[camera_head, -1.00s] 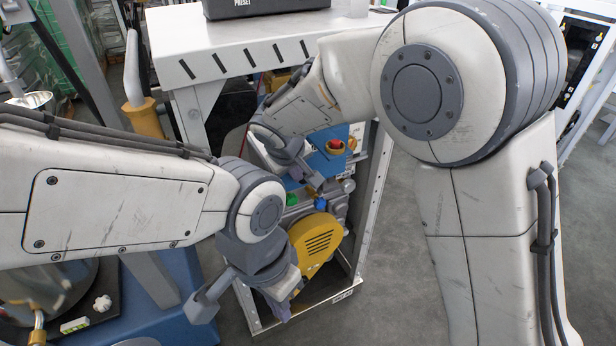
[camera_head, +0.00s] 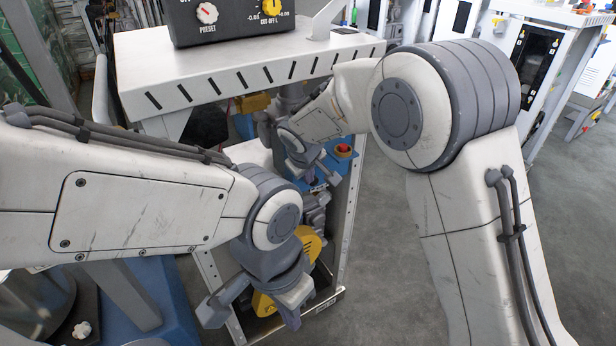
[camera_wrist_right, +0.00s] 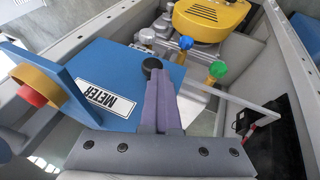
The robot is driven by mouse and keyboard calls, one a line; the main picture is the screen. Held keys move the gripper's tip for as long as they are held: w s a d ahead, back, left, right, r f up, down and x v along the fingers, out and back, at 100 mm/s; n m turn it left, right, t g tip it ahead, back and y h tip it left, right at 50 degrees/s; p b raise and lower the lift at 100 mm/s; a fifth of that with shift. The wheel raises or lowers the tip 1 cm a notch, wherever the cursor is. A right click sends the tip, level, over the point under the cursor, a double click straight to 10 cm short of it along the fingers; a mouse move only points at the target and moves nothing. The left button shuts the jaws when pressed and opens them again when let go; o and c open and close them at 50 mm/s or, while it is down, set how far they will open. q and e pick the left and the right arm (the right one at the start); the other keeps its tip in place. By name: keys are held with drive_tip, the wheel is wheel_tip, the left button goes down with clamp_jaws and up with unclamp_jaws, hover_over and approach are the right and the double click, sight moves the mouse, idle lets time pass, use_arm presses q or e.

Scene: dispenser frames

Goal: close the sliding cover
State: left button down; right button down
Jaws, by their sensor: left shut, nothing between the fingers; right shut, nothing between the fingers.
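I cannot tell for sure which part is the sliding cover. A blue METER panel (camera_wrist_right: 110,85) lies beside my right gripper (camera_wrist_right: 161,92) in the right wrist view. The gripper's purple fingers are shut, with nothing between them. A black round knob (camera_wrist_right: 151,66) shows at their tips; whether they touch cannot be told. In the head view the right gripper (camera_head: 318,183) is inside the dispenser frame (camera_head: 349,215), partly hidden by its arm. My left gripper (camera_head: 288,302) is low, in front of the yellow slotted housing (camera_head: 309,245); its fingertips are not clear.
A red knob on a yellow ring (camera_wrist_right: 35,83) juts from the blue panel. Blue (camera_wrist_right: 186,43) and green (camera_wrist_right: 216,69) valve knobs stand near the yellow housing. A white shelf (camera_head: 230,60) with a black control box (camera_head: 237,22) overhangs behind. Grey floor is open at right.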

drive_tip(key=shift+w+d, duration=0.15)
